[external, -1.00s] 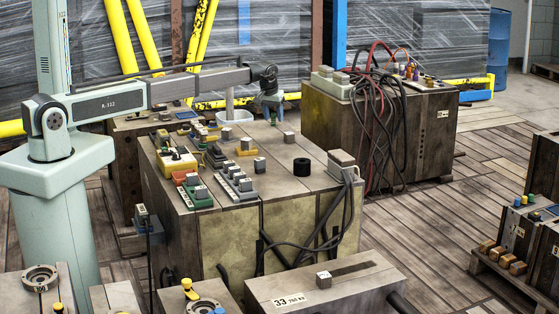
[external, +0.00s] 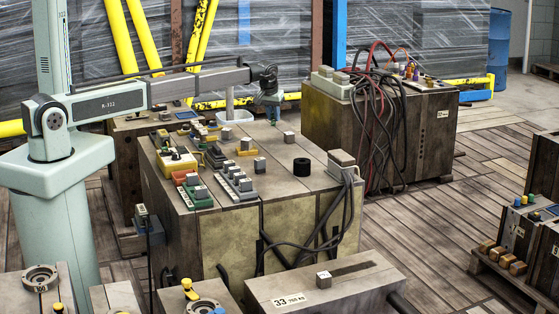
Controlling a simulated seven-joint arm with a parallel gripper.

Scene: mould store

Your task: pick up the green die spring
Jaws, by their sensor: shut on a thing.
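My gripper (external: 270,112) points down at the back right of the wooden mould block's top (external: 285,180). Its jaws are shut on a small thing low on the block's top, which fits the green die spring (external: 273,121). The thing is tiny here and mostly hidden by the fingers, so its coils and colour do not show clearly. I cannot tell whether it still touches the block.
A white tub (external: 235,118) stands left of my gripper. Terminal strips (external: 235,183) crowd the block's left side. Cables (external: 375,120) hang over the neighbouring block at right.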

